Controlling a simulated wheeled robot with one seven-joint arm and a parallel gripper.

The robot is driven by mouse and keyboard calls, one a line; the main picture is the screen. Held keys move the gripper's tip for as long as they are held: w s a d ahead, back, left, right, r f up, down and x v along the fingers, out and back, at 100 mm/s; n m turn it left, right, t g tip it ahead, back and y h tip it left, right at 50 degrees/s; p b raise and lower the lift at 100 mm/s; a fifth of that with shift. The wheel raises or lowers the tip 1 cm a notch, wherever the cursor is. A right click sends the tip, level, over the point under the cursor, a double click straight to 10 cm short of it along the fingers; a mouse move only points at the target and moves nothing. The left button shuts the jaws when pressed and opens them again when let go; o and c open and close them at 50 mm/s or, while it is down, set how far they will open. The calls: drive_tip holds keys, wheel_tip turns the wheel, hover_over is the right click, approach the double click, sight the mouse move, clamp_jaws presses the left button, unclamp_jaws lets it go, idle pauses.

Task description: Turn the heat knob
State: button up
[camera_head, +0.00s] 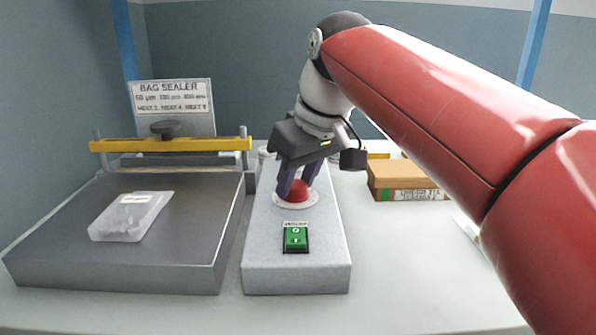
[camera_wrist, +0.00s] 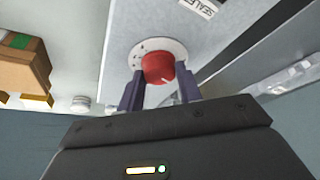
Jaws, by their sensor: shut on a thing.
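The red heat knob (camera_head: 298,190) sits on a white round dial plate on top of the grey control box (camera_head: 297,274). In the wrist view the knob (camera_wrist: 158,68) shows a pale pointer line near its lower edge, and marks run along the left of the dial (camera_wrist: 140,50). My gripper (camera_head: 298,182) comes down from above and behind, with its dark purple fingers on either side of the knob. The wrist view shows the fingers (camera_wrist: 160,84) closed against the knob's sides. The far side of the knob is partly hidden in the head view.
A green switch (camera_head: 295,239) is on the box's near part. To the left stands the bag sealer (camera_head: 170,255) with a yellow bar (camera_head: 170,145) and a clear bag (camera_head: 130,216) on it.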

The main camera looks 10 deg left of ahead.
sight(307, 207)
drive_tip(key=shift+m+p, duration=0.3)
drive_tip(key=shift+m, duration=0.5)
drive_tip(key=shift+h, duration=0.3)
drive_tip(key=o, duration=1)
drive_tip(key=p+v, duration=0.1)
drive_tip(key=v, duration=0.6)
drive_tip(key=shift+s+r+p, duration=0.3)
drive_tip(key=shift+d, duration=0.1)
